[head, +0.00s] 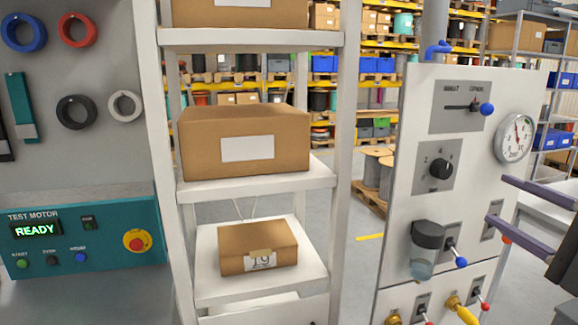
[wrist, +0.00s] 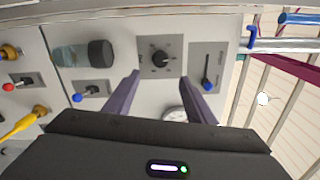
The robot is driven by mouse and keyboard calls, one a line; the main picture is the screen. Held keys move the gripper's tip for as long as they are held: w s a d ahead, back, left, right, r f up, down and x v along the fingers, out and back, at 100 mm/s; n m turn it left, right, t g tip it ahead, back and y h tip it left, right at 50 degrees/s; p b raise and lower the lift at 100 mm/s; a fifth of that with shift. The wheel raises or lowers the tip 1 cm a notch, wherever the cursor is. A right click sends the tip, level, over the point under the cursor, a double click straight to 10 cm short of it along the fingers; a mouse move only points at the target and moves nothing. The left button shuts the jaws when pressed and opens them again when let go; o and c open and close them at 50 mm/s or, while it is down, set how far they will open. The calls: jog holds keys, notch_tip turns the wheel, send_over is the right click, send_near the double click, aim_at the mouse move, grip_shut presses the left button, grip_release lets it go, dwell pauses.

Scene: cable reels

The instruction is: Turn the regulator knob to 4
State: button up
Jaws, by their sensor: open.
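The regulator knob (head: 440,169) is a black round knob on a grey plate on the white panel (head: 392,205), with small numerals around it; a 4 shows above it. I cannot tell which numeral its pointer marks. In the wrist view the knob (wrist: 160,59) lies ahead, between and beyond my two fingers. My gripper (head: 496,201) is open and empty, its purple fingers coming in from the right, apart from the knob. The gripper also shows in the wrist view (wrist: 159,77).
A lever with a blue ball (head: 487,109) sits above the knob, and a gauge (head: 514,138) to its right. Below are a black-topped clear bowl (head: 426,246), small toggles and a yellow handle (head: 462,310). A shelf with boxes (head: 246,142) stands left.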

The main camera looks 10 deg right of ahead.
aim_at(446, 173)
jog(key=n, duration=0.2)
jog(key=shift+d+r+n, duration=0.1)
jog(key=shift+r+n, duration=0.05)
jog(key=shift+n, duration=0.15)
jog(key=shift+w, duration=0.15)
jog(key=shift+w+a, duration=0.2)
jog(key=shift+w, duration=6.65)
jog(key=c, duration=1)
